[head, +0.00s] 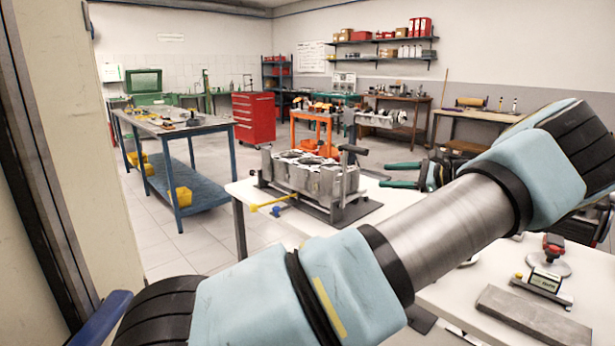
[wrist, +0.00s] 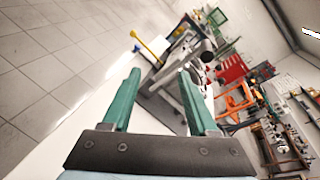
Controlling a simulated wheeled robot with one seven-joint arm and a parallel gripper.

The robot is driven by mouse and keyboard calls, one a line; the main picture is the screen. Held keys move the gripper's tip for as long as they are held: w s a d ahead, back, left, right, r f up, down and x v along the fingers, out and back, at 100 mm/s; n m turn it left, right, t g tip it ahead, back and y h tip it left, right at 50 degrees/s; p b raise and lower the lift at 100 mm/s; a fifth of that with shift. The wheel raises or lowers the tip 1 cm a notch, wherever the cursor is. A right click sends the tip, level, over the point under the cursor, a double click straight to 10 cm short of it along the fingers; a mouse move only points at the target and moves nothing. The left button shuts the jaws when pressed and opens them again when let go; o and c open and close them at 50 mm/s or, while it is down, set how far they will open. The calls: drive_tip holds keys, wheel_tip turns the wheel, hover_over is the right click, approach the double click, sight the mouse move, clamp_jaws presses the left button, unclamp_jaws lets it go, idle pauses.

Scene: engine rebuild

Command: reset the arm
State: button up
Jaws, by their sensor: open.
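My gripper (head: 401,174) is in the head view with its two green fingers spread, pointing left above the white table. In the wrist view my gripper (wrist: 155,84) is open, and nothing is between its fingers. A metal engine block (head: 310,176) sits in a stand on the table, to the left of the fingertips and apart from them in the head view. The engine block (wrist: 188,66) also shows beyond the fingers in the wrist view. My pale blue arm crosses the front of the head view and hides part of the table.
The white table (head: 455,297) holds a yellow-handled tool (head: 270,203), a grey slab (head: 532,317) and a small gauge (head: 545,281). A blue workbench (head: 172,128) stands left, a red tool cabinet (head: 253,117) behind. Tiled floor (head: 200,245) lies open between bench and table.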

drive_tip(key=s+a+f+n+g+h, duration=0.2)
drive_tip(key=a+f+n+g, duration=0.15)
drive_tip(key=a, duration=0.75)
drive_tip(key=s+a+f+n+g+h, duration=0.1)
drive_tip(key=a+f+n+g+h, duration=0.2)
drive_tip(key=a, duration=0.7)
drive_tip(key=s+a+n+h, duration=0.3)
drive_tip(key=s+a+n, duration=0.1)
drive_tip(key=s, duration=0.7)
drive_tip(key=s+a+n+g+h, duration=0.1)
drive_tip(key=s+a+n+h, duration=0.3)
drive_tip(key=s, duration=0.7)
drive_tip(key=n, duration=0.2)
drive_tip(key=shift+a+n, duration=0.15)
drive_tip(key=shift+n, duration=0.2)
drive_tip(key=shift+s, duration=0.1)
